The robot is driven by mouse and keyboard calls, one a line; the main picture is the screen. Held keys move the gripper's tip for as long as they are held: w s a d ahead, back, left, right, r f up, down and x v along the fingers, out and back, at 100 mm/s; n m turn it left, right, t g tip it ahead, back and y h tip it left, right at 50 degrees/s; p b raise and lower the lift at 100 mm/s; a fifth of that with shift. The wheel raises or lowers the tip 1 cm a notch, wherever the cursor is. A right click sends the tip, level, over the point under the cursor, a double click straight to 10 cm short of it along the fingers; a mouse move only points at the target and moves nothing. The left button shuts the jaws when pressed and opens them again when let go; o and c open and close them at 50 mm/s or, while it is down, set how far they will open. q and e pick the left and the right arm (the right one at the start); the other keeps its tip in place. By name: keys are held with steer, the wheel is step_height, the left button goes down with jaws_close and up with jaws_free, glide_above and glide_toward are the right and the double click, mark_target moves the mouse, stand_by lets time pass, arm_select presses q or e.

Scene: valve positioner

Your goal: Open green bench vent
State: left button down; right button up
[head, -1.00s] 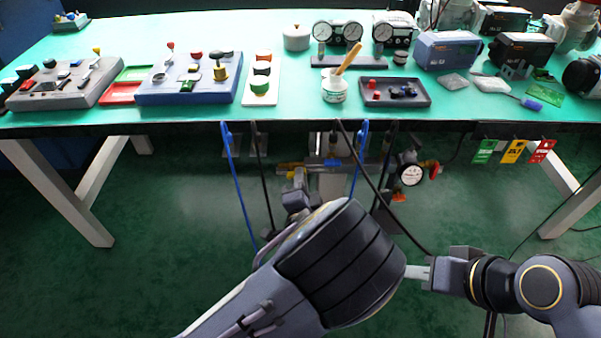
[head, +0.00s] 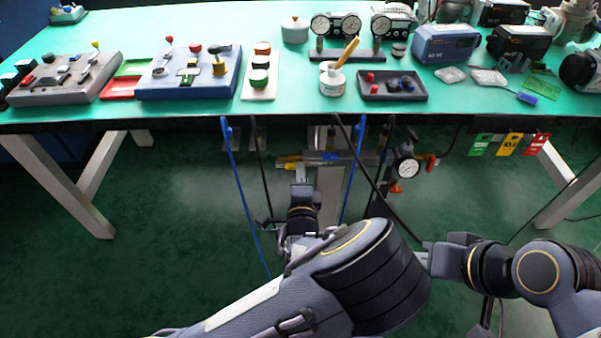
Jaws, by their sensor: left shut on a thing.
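The valve pipework (head: 345,157) runs under the bench's front edge, with yellow, blue, red and orange parts and a round gauge (head: 406,169). I cannot make out a green vent on it. My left gripper (head: 302,184) reaches under the bench just below the yellow part (head: 290,159), in front of the pipework. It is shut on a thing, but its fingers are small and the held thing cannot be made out. My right gripper (head: 428,254) is low at the right, well away from the pipework and partly behind my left arm; its jaw state is unclear.
Blue (head: 241,190) and black hoses hang in front of the pipework, close to my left arm. Green, yellow and red tags (head: 510,145) hang at the right edge. The bench top (head: 250,28) holds control boxes, gauges and a tray. The floor at left is clear.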

arm_select(q)
steer(key=c, duration=1.5)
jaws_free()
steer(key=s, duration=0.8)
steer(key=shift+p, duration=0.35)
steer(key=shift+w, duration=0.1)
